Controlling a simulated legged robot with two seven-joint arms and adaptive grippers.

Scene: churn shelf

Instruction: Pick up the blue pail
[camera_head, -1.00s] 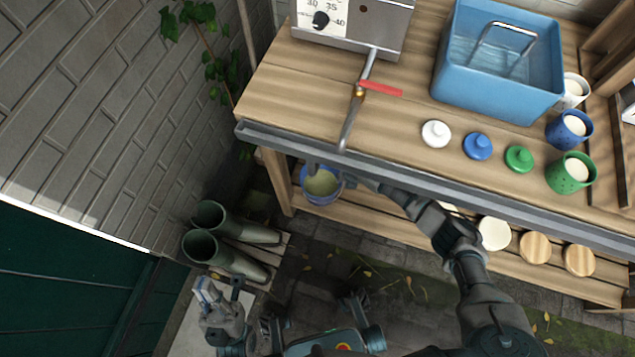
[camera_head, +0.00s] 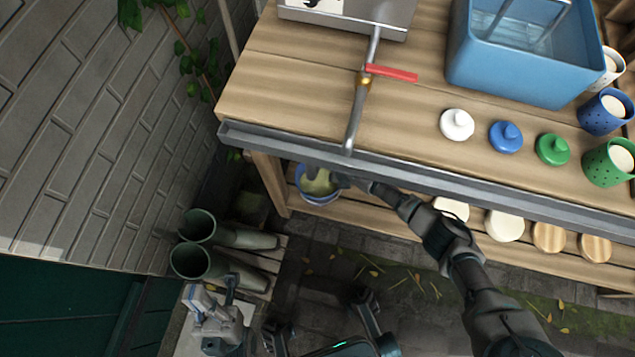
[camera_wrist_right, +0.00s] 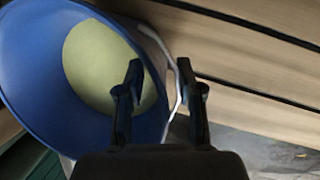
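The blue pail (camera_head: 318,198) stands on the lower shelf under the bench's left end, with a pale yellowish inside. In the right wrist view the pail (camera_wrist_right: 45,75) fills the left side, and its thin light handle (camera_wrist_right: 178,75) hangs at its right rim. My right gripper (camera_head: 327,178) is at the pail and hides part of it. In the wrist view its two fingers (camera_wrist_right: 160,90) are apart, one over the pail's opening and one right of the rim; the handle runs between them. Contact cannot be told.
The bench's front metal rail (camera_head: 430,180) runs above my right forearm. Several round wooden and white pieces (camera_head: 505,225) sit on the lower shelf to the right. Green boots (camera_head: 225,240) stand at left. A tap (camera_head: 358,110) overhangs the bench edge above the pail.

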